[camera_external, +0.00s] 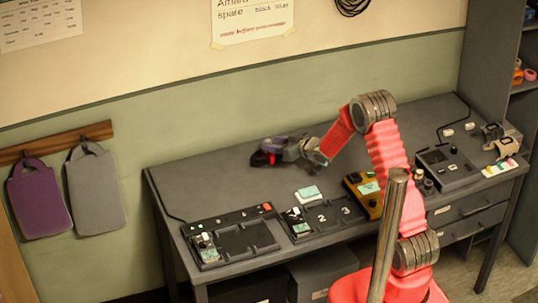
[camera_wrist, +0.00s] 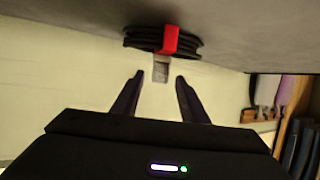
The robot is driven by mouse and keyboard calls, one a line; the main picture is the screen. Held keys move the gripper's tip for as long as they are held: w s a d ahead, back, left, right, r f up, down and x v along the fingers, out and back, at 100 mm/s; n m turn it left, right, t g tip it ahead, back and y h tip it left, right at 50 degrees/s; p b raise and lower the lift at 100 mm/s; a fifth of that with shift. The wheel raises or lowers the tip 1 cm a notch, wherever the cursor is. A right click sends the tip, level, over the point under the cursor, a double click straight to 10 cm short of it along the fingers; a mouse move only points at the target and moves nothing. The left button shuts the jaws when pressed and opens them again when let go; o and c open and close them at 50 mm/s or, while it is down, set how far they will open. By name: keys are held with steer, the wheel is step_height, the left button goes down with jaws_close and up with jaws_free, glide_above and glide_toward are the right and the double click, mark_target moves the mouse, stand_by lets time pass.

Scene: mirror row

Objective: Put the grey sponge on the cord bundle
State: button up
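The cord bundle is a dark coil with a red band; it shows at the top of the wrist view (camera_wrist: 168,40) against the grey bench top. In the external view its red part (camera_external: 259,159) shows by my gripper. A small grey block, which looks like the grey sponge (camera_wrist: 160,72), adjoins the red band between my fingertips and the coil. I cannot tell whether it rests on the bundle. My gripper (camera_wrist: 158,78) is open, with a gap on both sides of the block. In the external view my gripper (camera_external: 275,148) is over the back middle of the bench; the sponge is not distinct there.
The grey bench (camera_external: 205,184) carries a left tray panel (camera_external: 232,238), a numbered panel (camera_external: 322,216), a yellow device (camera_external: 364,193), a pale green-topped block (camera_external: 308,193) and a dark device (camera_external: 449,167) along its front and right. The bench's back left is clear.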

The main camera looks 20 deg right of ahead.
steer(key=v, duration=0.8)
steer(key=shift+r, duration=0.1)
stand_by(0.4)
steer(key=s+d+r+m+g+h, duration=0.25)
steer(key=s+d+r+h, duration=0.5)
steer(key=s+r, duration=0.65)
steer(key=s+r+m+g+y, duration=0.2)
steer(key=s+g, duration=0.2)
steer(key=s, duration=2.2)
steer(key=shift+a, duration=0.35)
steer(key=shift+y, duration=0.25)
